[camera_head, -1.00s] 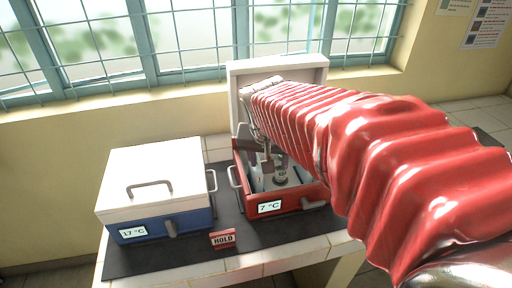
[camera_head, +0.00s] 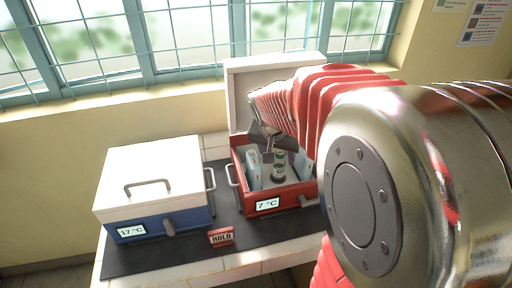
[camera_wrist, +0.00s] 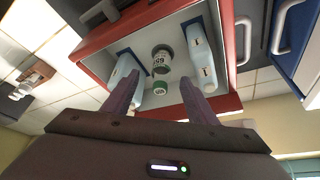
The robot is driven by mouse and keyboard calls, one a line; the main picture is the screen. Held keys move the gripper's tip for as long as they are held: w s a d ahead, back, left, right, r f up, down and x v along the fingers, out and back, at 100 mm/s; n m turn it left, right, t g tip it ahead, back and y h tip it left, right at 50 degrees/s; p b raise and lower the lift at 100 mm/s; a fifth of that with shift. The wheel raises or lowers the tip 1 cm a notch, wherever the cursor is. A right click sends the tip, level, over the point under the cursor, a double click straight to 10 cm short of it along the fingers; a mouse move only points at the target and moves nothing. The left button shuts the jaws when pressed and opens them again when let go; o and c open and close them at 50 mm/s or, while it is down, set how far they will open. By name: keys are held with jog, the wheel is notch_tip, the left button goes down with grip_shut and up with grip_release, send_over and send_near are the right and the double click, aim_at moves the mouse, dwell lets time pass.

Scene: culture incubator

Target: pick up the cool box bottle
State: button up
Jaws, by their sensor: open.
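The open red cool box (camera_head: 291,201) reads 7 °C and stands on the dark mat. A small bottle (camera_head: 279,166) with a pale label stands inside it between pale blue packs. In the wrist view my gripper (camera_wrist: 158,78) is open, with one finger on each side of the bottle's cap in the picture. I see no contact; the exact height gap cannot be told.
Pale blue packs (camera_wrist: 203,55) line the box's sides, close to my fingers. The raised white lid (camera_head: 238,96) stands behind. A closed blue box (camera_head: 160,226) reading 17 °C is left. A red HOLD sign (camera_head: 221,237) stands in front.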

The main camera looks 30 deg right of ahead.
aim_at(279, 168)
jog(key=shift+x, duration=2.9)
jog(key=shift+x, duration=2.6)
jog(key=shift+w+a, duration=0.15)
jog(key=shift+w, duration=0.05)
jog(key=c, duration=1.1)
jog(key=shift+r, duration=0.1)
jog(key=shift+c, duration=0.2)
